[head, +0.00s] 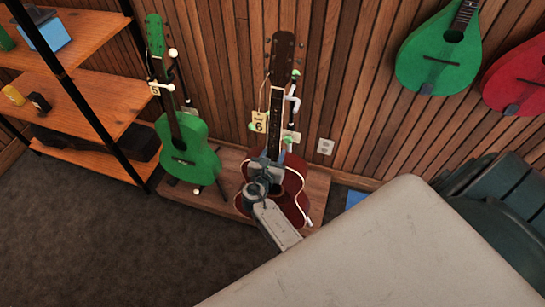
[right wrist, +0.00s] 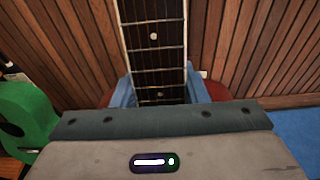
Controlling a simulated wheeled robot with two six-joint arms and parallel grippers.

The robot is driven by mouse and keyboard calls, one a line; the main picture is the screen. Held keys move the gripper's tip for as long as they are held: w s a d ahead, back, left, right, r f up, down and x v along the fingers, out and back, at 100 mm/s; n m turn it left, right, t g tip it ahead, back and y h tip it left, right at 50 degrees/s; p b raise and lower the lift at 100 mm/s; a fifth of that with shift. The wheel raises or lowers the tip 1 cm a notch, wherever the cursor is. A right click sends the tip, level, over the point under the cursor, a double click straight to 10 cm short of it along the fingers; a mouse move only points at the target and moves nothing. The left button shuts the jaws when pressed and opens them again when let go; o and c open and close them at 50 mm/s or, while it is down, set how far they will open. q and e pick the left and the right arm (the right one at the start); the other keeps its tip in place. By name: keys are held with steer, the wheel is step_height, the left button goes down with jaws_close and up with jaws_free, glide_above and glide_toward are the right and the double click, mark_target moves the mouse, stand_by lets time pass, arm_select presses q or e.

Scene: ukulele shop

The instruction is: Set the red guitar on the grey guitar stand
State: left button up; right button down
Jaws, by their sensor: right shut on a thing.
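The red guitar (head: 292,185) stands nearly upright against a stand over a low wooden platform, with its dark neck pointing up. The neck also fills the middle of the right wrist view (right wrist: 158,45). The guitar stand (head: 293,98), pale with green tips and a tag marked 6, shows behind the neck; its lower part is hidden. I cannot tell whether the guitar's weight rests on it. My right gripper (head: 268,162) is shut on the neck just above the body, with a finger on each side in the right wrist view (right wrist: 160,97). My left gripper is out of view.
A green guitar (head: 188,150) on its own stand is close on the left, sharing the wooden platform (head: 228,162). Wooden shelves (head: 90,97) are farther left. Green and red instruments (head: 440,52) hang on the wall at right. Dark green bins (head: 500,195) are at right. Carpet is clear at lower left.

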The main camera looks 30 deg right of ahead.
steer(key=shift+r+b+x, duration=0.15)
steer(key=shift+b+x, duration=0.05)
steer(key=shift+x, duration=0.7)
steer(key=shift+r+b+x, duration=0.2)
steer(key=shift+x, duration=0.75)
steer(key=shift+w+d, duration=0.45)
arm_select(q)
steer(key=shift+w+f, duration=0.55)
arm_select(e)
steer(key=shift+w+d, duration=0.1)
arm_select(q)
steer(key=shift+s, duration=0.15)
arm_select(e)
steer(key=shift+w+d, duration=0.15)
arm_select(q)
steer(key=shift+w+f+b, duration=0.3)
steer(key=shift+b, duration=0.3)
arm_select(e)
steer(key=r+x, duration=0.1)
steer(key=x, duration=0.5)
steer(key=shift+f, duration=0.2)
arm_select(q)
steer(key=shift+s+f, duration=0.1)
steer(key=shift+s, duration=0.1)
arm_select(e)
steer(key=shift+w+d+f, duration=0.1)
steer(key=shift+w+d, duration=0.1)
